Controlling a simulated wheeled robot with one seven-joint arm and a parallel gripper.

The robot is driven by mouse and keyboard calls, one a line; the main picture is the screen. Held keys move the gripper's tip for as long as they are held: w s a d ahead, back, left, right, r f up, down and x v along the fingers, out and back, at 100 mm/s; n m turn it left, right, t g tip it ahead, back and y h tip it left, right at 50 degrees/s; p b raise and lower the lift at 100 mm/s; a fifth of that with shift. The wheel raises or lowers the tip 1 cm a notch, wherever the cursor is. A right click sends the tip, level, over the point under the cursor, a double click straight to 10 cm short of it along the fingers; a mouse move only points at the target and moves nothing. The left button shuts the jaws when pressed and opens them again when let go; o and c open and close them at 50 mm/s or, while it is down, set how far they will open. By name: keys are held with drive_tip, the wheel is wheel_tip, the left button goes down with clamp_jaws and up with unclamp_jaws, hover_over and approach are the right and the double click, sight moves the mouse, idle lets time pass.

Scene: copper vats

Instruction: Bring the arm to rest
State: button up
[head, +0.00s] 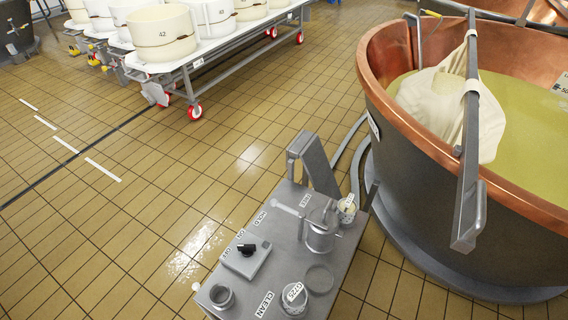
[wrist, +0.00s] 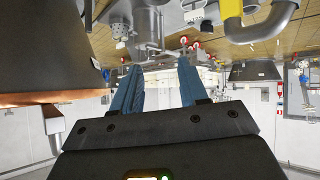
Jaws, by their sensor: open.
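My gripper (wrist: 158,72) shows only in the wrist view. Its two blue fingers are apart, with nothing between them. The wrist view looks tilted far over, with floor and pipes at the top and pale walls below. My gripper and arm are not seen in the head view, so their place relative to the vat and the grey stand there cannot be told.
A copper-rimmed vat (head: 400,115) of yellowish liquid, with a cloth (head: 437,105) hung on a bar, stands right. A grey stand (head: 268,295) with a switch box (head: 246,258), jug (head: 320,228) and jars is front centre. A trolley of white tubs (head: 163,35) stands back left. Tiled floor at left is clear.

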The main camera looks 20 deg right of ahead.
drive_tip(key=s+r+m+t, duration=0.1)
drive_tip(key=s+r, duration=0.3)
drive_tip(key=r, duration=0.5)
drive_tip(key=s+r+m+t, duration=0.1)
drive_tip(key=s+r+t, duration=0.2)
drive_tip(key=r, duration=0.7)
drive_tip(key=shift+s+d+r, duration=0.2)
drive_tip(key=shift+s+d, duration=0.15)
drive_tip(key=shift+s, duration=0.1)
